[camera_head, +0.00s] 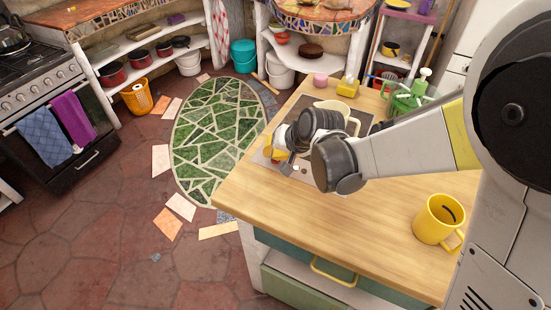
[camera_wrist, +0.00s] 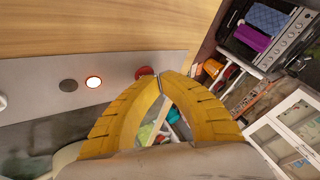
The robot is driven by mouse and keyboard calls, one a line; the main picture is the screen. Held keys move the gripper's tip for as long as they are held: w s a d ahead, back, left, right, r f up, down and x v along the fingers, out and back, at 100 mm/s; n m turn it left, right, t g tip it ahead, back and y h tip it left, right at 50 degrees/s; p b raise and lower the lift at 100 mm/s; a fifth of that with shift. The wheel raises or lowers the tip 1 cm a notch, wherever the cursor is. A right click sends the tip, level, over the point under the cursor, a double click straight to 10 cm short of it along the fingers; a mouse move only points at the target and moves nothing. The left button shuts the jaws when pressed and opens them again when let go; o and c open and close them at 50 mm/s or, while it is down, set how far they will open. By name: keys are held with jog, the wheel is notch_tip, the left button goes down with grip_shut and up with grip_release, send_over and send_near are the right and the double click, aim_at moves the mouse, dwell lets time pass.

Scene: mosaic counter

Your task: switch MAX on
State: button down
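A grey control panel (camera_wrist: 35,75) is set along the wooden counter (camera_wrist: 90,25). In the wrist view it carries a dark round button (camera_wrist: 68,86), a bright white button with a red-orange rim (camera_wrist: 93,82) and a red button (camera_wrist: 144,72). No label is readable, so I cannot tell which one is MAX. My gripper (camera_wrist: 160,79) has its yellow fingers together, with nothing seen between the tips. The tips are right beside the red button and hide part of its edge; contact is unclear. In the head view, my wrist covers much of the panel.
A yellow mug (camera_head: 436,220) stands at the counter's front right. A cream mug (camera_head: 340,115), a pink item (camera_head: 320,80) and a green rack (camera_head: 408,98) stand behind my gripper. The counter's front left is clear.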

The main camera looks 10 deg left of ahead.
jog(key=shift+r+p, duration=0.4)
jog(key=shift+r, duration=0.25)
notch_tip(320, 180, up, 6)
jog(key=p, duration=0.4)
jog(key=shift+p, duration=0.3)
dwell(0.9)
